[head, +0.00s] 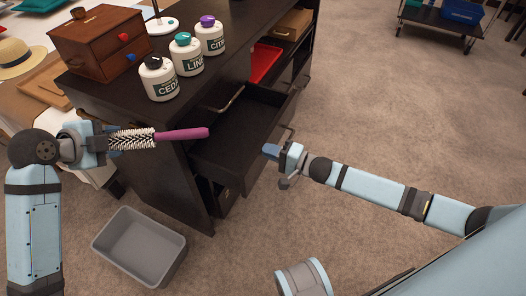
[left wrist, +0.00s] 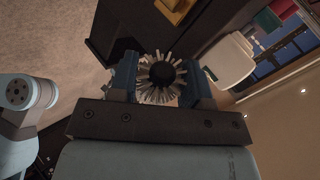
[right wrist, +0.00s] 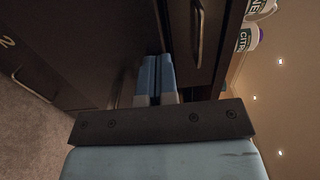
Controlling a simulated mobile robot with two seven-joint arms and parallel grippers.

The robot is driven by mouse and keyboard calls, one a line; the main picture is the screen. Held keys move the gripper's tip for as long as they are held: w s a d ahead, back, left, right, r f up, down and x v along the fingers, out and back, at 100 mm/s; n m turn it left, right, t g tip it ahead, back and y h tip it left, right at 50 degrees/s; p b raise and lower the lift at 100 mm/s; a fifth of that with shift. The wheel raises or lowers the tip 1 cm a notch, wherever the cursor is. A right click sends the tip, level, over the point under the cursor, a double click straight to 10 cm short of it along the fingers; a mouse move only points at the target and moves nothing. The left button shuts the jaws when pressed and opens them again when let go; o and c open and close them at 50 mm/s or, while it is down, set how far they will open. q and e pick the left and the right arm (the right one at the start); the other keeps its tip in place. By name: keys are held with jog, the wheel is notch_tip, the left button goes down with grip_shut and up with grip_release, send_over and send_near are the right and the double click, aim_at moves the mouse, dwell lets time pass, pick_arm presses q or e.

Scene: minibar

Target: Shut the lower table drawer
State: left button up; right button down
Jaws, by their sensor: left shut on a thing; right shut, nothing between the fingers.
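The dark table (head: 150,150) has an open drawer (head: 235,140) pulled out below a drawer front with a bar handle (head: 232,98). The open drawer looks empty, and its outer face is mostly hidden in the head view. My right gripper (head: 268,151) is shut and empty, close to the outer side of the open drawer's front. In the right wrist view its closed fingers (right wrist: 155,75) point at dark panels; I cannot tell whether they touch. My left gripper (head: 112,142) is shut on a round hairbrush (head: 180,134) with a magenta handle, left of the table.
White bottles (head: 160,78), a wooden chest (head: 98,42) and a white lamp base (head: 162,25) stand on the tabletop. A red tray (head: 265,62) lies on a shelf. A grey bin (head: 138,248) stands on the carpet.

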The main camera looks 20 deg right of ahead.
pick_arm(q)
jog(key=shift+r+p, duration=0.3)
jog(key=shift+r, duration=0.3)
pick_arm(e)
jog(key=x, duration=1.4)
jog(key=shift+w+a, duration=0.15)
jog(key=shift+a, duration=0.05)
